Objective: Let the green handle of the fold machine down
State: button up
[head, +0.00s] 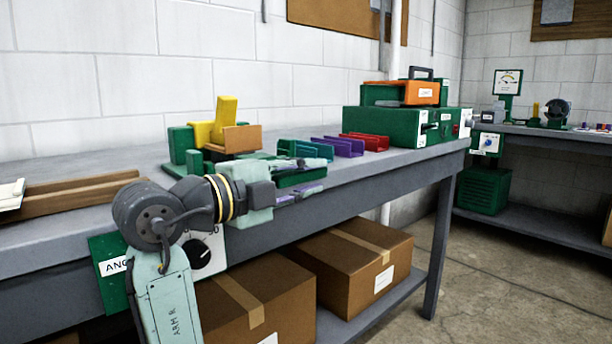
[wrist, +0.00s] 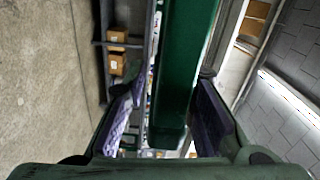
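The fold machine (head: 180,145) stands on the bench, with green blocks, a yellow upright part (head: 226,115) and a tan strip (head: 243,138) on it. A green bar (head: 300,179), which looks like its handle, sticks out to the right low over the bench's front edge. My gripper (head: 312,177) reaches to this bar from the left. In the wrist view the green bar (wrist: 182,70) runs between my two purple-padded fingers (wrist: 165,115). The fingers are apart, with a gap visible at the left finger. Part of the machine is hidden behind my arm.
Teal (head: 305,148), purple (head: 343,147) and red (head: 368,141) channels lie on the bench (head: 415,160) behind the bar. A green box machine (head: 385,122) stands at the right. Cardboard boxes (head: 350,262) fill the lower shelf. Wooden channels (head: 75,195) lie at the left.

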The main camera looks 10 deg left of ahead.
jog(key=o, duration=0.3)
jog(key=v, duration=1.2)
jog(key=shift+a, duration=0.1)
